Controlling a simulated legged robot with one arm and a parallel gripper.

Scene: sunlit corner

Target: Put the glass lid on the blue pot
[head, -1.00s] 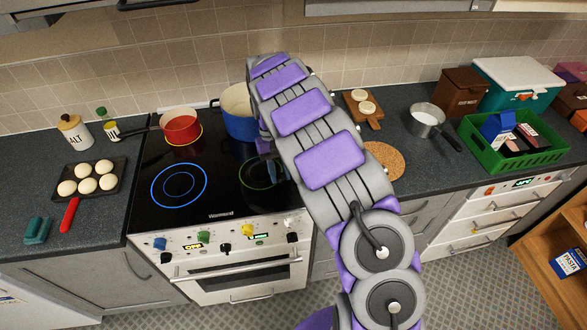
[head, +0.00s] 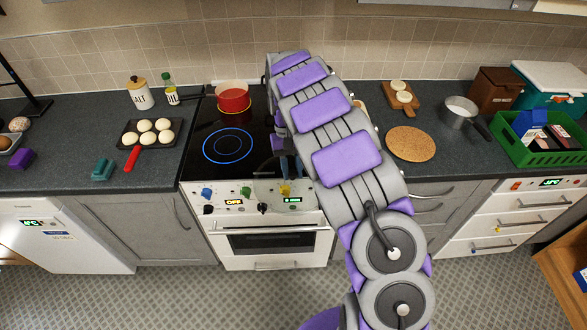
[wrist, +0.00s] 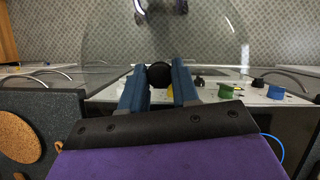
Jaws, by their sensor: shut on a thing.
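The glass lid (wrist: 220,45) is a clear, wide disc across the upper part of the wrist view, with the floor and counter fronts showing through it. Its round black knob (wrist: 159,75) is pinched between the blue fingers of my gripper (wrist: 159,82). In the head view now, my arm covers most of the hob's right side, and I cannot make out the blue pot or the lid there. The dark hob (head: 222,146) shows left of my arm.
A red pot (head: 233,98) stands at the hob's back left. A tray of buns (head: 147,133) with a red handle lies left of the hob. Right of my arm are a cork mat (head: 411,144), a small saucepan (head: 459,112) and a green crate (head: 540,152).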

